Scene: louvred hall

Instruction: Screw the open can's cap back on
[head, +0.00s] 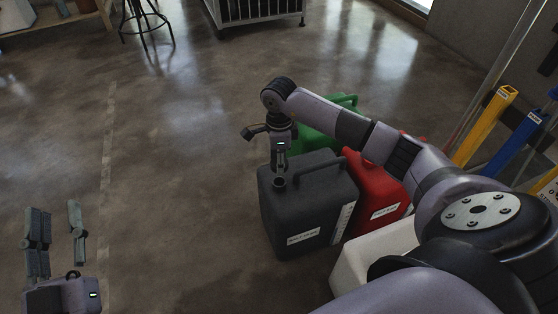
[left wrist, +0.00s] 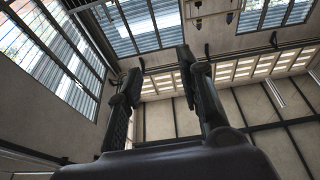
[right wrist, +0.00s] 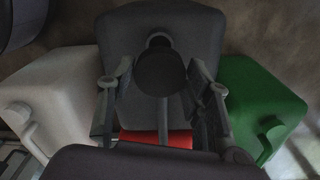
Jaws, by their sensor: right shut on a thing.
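The black can (head: 305,215) stands upright on the floor. Its open neck (head: 279,183) is at the top left, just below my right gripper (head: 281,160). In the right wrist view my right gripper (right wrist: 162,82) is shut on a dark round cap (right wrist: 163,74). The cap hides part of the black can's neck (right wrist: 160,40) behind it. It looks apart from the neck, but the exact gap is unclear. My left gripper (head: 56,218) is open and empty at the lower left, far from the cans; its spread fingers also show in the left wrist view (left wrist: 158,76).
A red can (head: 376,190), a green can (head: 318,138) and a white can (head: 375,262) stand close around the black can. Yellow and blue posts (head: 484,125) rise at the right. The floor left of the cans is clear. A stool (head: 146,22) stands far back.

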